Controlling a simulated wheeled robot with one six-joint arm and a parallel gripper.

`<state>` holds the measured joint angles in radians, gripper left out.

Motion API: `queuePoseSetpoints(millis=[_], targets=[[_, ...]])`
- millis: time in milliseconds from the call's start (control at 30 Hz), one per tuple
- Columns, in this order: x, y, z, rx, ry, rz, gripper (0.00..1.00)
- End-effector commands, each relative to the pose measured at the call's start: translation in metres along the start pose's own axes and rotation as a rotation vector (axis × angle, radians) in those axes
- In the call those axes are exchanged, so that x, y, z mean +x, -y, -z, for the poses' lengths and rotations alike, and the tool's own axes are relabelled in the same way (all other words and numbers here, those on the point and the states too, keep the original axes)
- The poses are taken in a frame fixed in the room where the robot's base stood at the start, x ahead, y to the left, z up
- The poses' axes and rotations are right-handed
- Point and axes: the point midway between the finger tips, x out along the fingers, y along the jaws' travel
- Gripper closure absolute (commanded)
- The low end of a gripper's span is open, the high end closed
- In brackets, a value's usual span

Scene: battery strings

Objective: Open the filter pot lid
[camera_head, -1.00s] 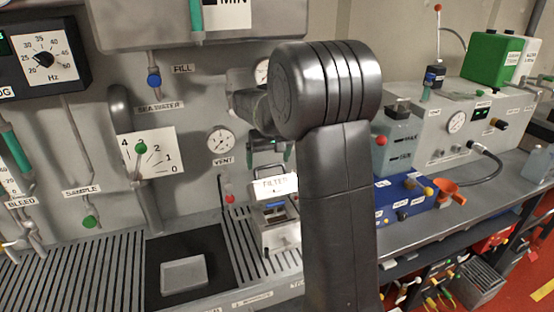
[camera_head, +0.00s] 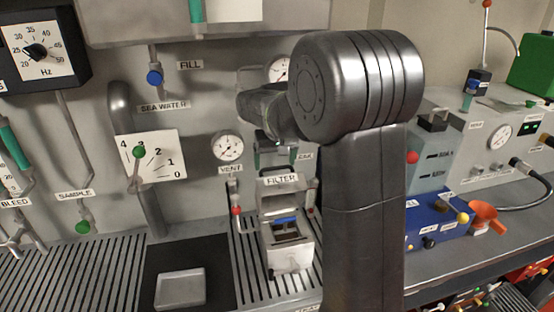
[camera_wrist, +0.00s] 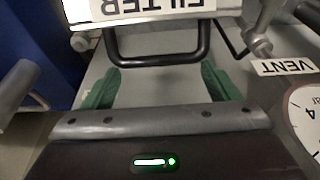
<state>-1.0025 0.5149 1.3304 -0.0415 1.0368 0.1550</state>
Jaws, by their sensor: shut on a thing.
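The filter pot (camera_head: 286,250) is a grey metal box standing on the slatted drain board. Its lid (camera_head: 282,190), with a white FILTER label, stands raised at the back of the pot. The pot's inside shows, with a blue part (camera_head: 287,220) in it. My gripper (camera_head: 277,158) is at the lid's top edge, its green fingers pointing down. In the wrist view, the black lid handle (camera_wrist: 157,60) lies between the fingers of my gripper (camera_wrist: 160,78), which is shut on it. The exact finger contact is partly hidden.
A VENT gauge (camera_head: 228,146) is on the wall left of the lid. A red-knobbed valve (camera_head: 236,211) stands close by the pot's left side. A grey tray (camera_head: 180,288) lies in front. A blue box (camera_head: 436,219) and an orange funnel (camera_head: 486,218) are on the right bench.

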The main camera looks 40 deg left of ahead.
Motion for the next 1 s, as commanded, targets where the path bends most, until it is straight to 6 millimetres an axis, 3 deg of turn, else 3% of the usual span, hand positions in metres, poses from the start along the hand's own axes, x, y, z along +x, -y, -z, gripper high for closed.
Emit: queuePoseSetpoints(millis=[133,167,233,567,1000], targets=[[0.000,0.000,0.000,0.001,-0.001,0.000,0.59],[0.000,0.000,0.000,0.001,-0.001,0.000,0.14],[0.000,0.000,0.000,0.001,-0.001,0.000,0.01],[-0.006,0.000,0.000,0.000,-0.001,0.000,0.00],[-0.069,0.000,0.001,0.000,-0.002,0.000,0.00]])
